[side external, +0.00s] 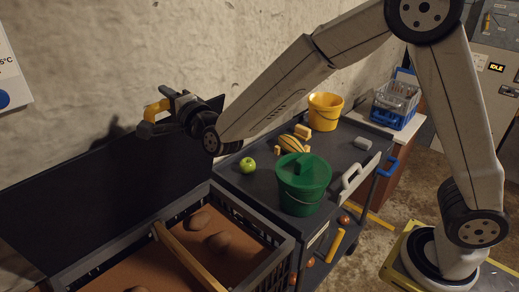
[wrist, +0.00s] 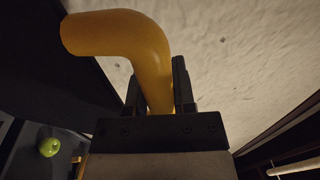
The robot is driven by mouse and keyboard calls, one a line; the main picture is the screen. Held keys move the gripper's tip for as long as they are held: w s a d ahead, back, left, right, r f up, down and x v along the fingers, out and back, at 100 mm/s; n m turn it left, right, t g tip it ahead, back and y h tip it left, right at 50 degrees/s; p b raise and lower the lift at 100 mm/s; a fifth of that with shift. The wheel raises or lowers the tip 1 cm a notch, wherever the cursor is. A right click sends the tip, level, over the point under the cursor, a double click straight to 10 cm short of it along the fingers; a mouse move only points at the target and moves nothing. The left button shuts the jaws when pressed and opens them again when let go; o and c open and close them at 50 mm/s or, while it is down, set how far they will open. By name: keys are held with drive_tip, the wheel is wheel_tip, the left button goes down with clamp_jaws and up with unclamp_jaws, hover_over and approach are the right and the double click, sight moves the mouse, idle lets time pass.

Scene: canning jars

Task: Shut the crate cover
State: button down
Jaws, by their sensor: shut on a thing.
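The crate (side external: 283,247) is dark with slatted sides and stands at the bottom of the side view. Its cover (side external: 105,195) is a dark flat panel, standing open and leaning back toward the wall. A thick, bent yellow handle (side external: 149,118) shows at the cover's upper edge; how it joins the cover is hidden. My gripper (side external: 172,106) is at this handle, shut on it. In the wrist view the yellow handle (wrist: 118,32) passes between the two dark fingers of my gripper (wrist: 158,85).
Brown round things (side external: 218,241) and a wooden divider (side external: 180,252) are inside the crate.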

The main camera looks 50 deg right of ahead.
drive_tip(key=s+f, duration=0.2)
drive_tip(key=s, duration=0.4)
drive_tip(key=shift+f, duration=0.2)
drive_tip(key=c, duration=0.7)
unclamp_jaws()
drive_tip(key=shift+c, duration=0.2)
drive_tip(key=shift+s, duration=0.1)
drive_tip(key=s+f, duration=0.1)
drive_tip(key=s, duration=0.6)
drive_tip(key=shift+s, duration=0.3)
drive_tip(key=shift+f, duration=0.15)
